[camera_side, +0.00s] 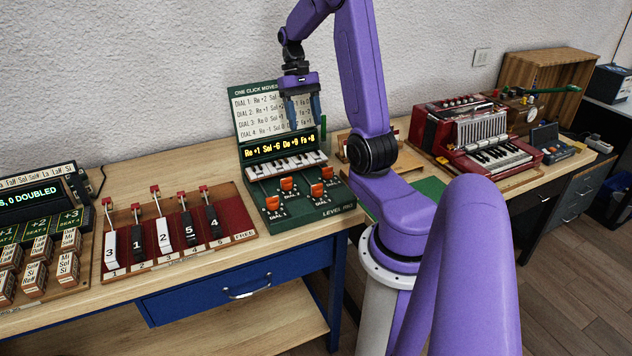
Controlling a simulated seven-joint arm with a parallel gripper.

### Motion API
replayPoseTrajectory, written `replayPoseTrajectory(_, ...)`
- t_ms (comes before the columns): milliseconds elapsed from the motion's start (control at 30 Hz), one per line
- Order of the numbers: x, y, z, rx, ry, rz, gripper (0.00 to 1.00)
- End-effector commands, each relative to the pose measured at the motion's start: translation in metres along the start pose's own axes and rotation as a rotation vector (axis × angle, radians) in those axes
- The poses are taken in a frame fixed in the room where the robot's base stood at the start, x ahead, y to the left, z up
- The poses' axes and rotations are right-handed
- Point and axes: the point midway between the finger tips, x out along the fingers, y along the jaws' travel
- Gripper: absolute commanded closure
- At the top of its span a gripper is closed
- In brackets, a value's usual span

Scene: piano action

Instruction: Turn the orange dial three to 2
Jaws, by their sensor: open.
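The green dial box (262,160) stands on the bench with several orange dials on its sloped front. Dial three (317,191) appears to be the front right one, judging by its small label. Its setting is too small to read. Dial one (272,203), dial two (287,184) and dial four (327,173) are near it. The lit display (279,145) reads about "Re +1 Sol -6 Do +9 Fa +8". My gripper (304,112) is open and empty, pointing down above the dials, in front of the chart panel (262,115). It is apart from the dials.
A small keyboard (287,166) lies between display and dials. A red board with numbered levers (180,238) is on the left, with lettered blocks (33,276) beyond it. A red accordion (485,140) and a wooden crate (548,72) stand on the right.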

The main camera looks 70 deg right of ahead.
Motion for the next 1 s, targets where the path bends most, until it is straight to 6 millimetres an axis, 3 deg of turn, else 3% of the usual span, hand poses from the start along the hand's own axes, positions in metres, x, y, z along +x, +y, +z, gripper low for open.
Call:
replayPoseTrajectory(267, 0.027, 0.002, 0.0, 0.006, -0.006, -0.002, 0.39)
replayPoseTrajectory(800, 0.128, 0.001, 0.001, 0.007, -0.008, -0.003, 0.39)
replayPoseTrajectory(1000, 0.157, 0.001, 0.0, 0.005, -0.006, -0.002, 0.39)
